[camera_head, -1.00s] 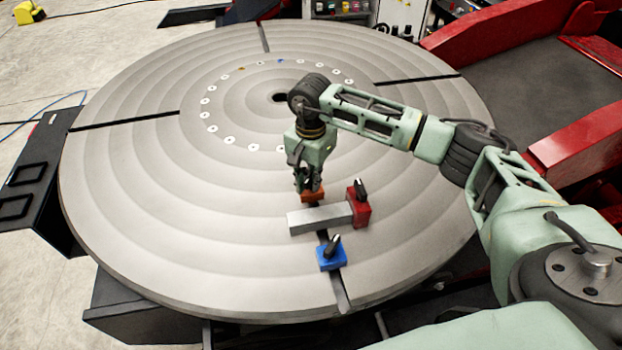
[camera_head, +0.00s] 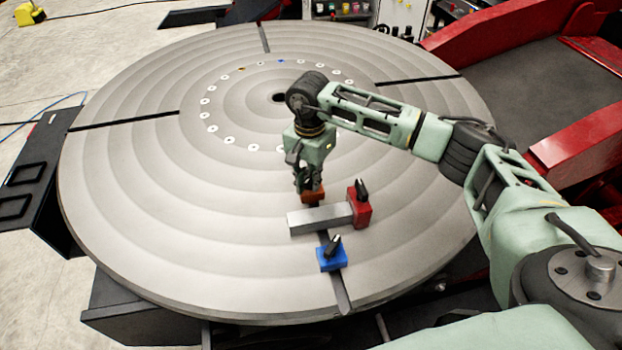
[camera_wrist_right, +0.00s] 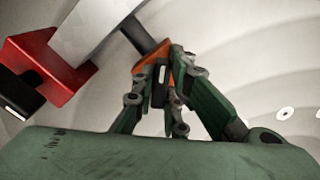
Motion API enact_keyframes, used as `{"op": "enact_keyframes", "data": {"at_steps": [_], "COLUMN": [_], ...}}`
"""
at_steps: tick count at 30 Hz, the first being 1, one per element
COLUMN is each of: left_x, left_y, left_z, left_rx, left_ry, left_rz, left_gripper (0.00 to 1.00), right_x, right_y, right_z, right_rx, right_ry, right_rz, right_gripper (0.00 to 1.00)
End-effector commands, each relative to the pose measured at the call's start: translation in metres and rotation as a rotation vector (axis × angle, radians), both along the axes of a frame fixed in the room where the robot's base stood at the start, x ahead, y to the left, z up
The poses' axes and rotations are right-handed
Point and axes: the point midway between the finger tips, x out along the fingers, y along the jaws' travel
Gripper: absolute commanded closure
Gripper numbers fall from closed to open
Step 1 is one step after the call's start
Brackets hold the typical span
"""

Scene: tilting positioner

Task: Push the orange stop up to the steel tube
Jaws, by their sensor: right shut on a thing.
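The orange stop (camera_head: 313,197) sits on the round table, over the slot, just behind the steel tube (camera_head: 320,219). In the right wrist view the orange stop (camera_wrist_right: 144,80) lies between the fingers, close to the tube (camera_wrist_right: 84,25); whether they touch I cannot tell. My right gripper (camera_head: 308,188) comes down from above and is shut on the stop's dark upper part; it also shows in the right wrist view (camera_wrist_right: 163,90). The fingers hide much of the stop. The tube lies across the slot. My left gripper is not in view.
A red block (camera_head: 359,208) with a black handle stands at the tube's right end. A blue block (camera_head: 331,256) with a black handle sits over the slot in front of the tube. The round table (camera_head: 150,220) is clear to the left.

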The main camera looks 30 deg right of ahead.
Motion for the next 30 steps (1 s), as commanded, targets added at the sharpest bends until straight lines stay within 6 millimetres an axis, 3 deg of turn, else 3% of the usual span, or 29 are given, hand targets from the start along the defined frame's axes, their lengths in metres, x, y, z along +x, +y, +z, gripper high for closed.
{"op": "enact_keyframes", "data": {"at_steps": [17,30], "left_x": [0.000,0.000], "left_y": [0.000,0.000], "left_z": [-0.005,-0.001], "left_rx": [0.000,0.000], "left_ry": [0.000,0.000], "left_rz": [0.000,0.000], "left_gripper": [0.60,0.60], "right_x": [0.000,-0.013], "right_y": [0.000,0.003], "right_z": [0.000,0.000], "right_rx": [-0.003,-0.004], "right_ry": [0.004,0.007], "right_rz": [-0.006,-0.005], "right_gripper": [1.00,1.00]}}
